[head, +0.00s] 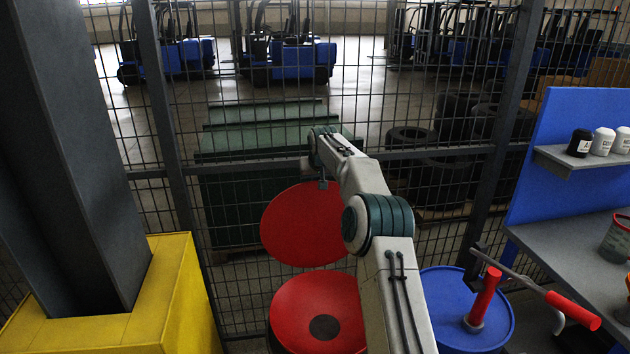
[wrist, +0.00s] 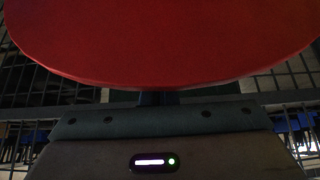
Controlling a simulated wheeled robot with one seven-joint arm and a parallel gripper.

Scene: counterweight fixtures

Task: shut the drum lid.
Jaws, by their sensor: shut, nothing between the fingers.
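The drum lid (head: 300,225) is a round red disc, raised and standing steeply above and behind a red drum (head: 288,312). The drum's top is red with a dark round patch in the middle. My gripper (head: 323,184) is at the lid's upper edge, at the far end of my arm, shut and empty. In the wrist view the red lid (wrist: 160,40) fills the upper part, close to my gripper (wrist: 157,98). The fingertips are mostly hidden there by the lid, so I cannot tell whether they touch it.
A blue drum (head: 447,290) with a red-handled tool stands to the right of my arm. A workbench (head: 570,255) with a blue back panel is at far right. A yellow block (head: 165,290) and dark post stand left. A mesh fence (head: 235,175) runs behind the drums.

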